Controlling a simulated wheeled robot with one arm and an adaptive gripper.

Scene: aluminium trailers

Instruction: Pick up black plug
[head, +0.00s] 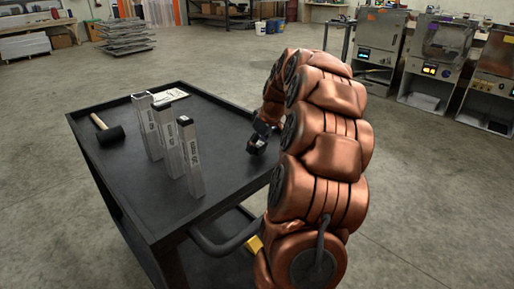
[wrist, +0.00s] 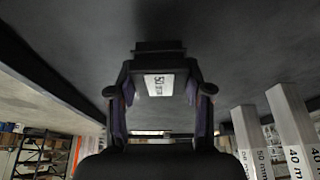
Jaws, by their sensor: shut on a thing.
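My gripper (head: 260,137) is over the right part of the black cart top (head: 225,170). In the wrist view, my gripper (wrist: 160,100) has its fingers on both sides of a black plug (wrist: 158,50) and is shut on it. The plug carries a white label (wrist: 159,86) that seems to read 50 mm. The plug is close to the dark cart surface; I cannot tell whether it touches it. In the head view, my gripper and the plug are small and hard to tell apart.
Three upright square aluminium tubes (head: 190,160) stand in a row left of my gripper; the front one has a black top. Two tubes (wrist: 290,120) marked 50 mm and 40 mm show in the wrist view.

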